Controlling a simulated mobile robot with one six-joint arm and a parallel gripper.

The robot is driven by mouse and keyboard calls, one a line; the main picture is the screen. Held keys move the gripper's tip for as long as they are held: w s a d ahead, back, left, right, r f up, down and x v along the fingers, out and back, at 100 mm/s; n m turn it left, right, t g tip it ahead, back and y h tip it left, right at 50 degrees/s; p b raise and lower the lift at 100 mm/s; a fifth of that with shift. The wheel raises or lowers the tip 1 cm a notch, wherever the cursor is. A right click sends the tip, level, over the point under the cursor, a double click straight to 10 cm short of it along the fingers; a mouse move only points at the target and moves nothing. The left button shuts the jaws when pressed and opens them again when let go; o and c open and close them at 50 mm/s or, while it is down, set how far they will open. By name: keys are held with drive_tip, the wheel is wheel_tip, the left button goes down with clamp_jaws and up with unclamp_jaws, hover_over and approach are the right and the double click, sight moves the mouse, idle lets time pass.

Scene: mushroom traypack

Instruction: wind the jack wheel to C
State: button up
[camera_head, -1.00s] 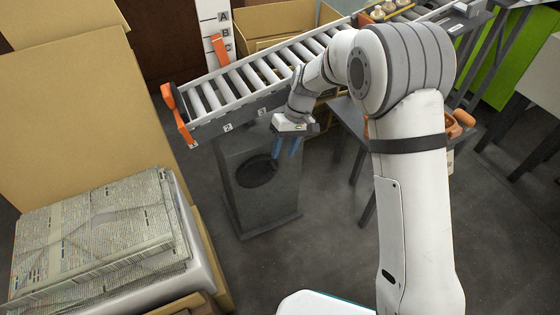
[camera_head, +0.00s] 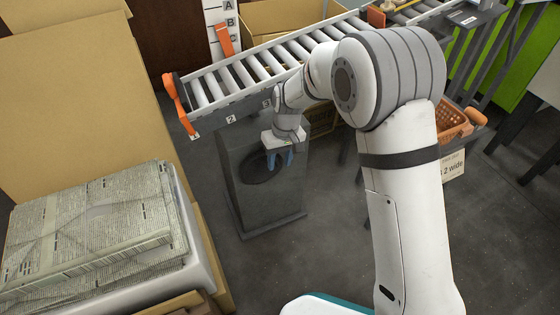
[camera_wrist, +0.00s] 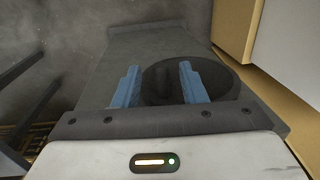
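The jack wheel (camera_head: 256,170) is a dark round disc on the face of a grey pedestal (camera_head: 240,207) under the roller conveyor. It also shows in the wrist view (camera_wrist: 222,80). My gripper (camera_head: 280,158) has two blue fingers and is at the wheel's right side in the head view. In the wrist view my gripper (camera_wrist: 159,87) is open, with the right finger over the disc and the left finger beside it. Contact cannot be told. A white board (camera_head: 212,20) carries letters A, B and C. An orange pointer (camera_head: 224,40) lies beside them, around the level of C.
The roller conveyor (camera_head: 230,108) runs above the pedestal, with an orange end piece (camera_head: 178,105). Stacked newspapers (camera_head: 90,225) in a pale bin stand at left. An orange basket (camera_head: 448,122) is behind my arm at right. The floor (camera_head: 325,235) right of the pedestal is clear.

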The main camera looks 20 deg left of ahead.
drive_tip(key=shift+c, duration=0.5)
clamp_jaws()
drive_tip(key=shift+w+d, duration=0.15)
drive_tip(key=shift+d, duration=0.05)
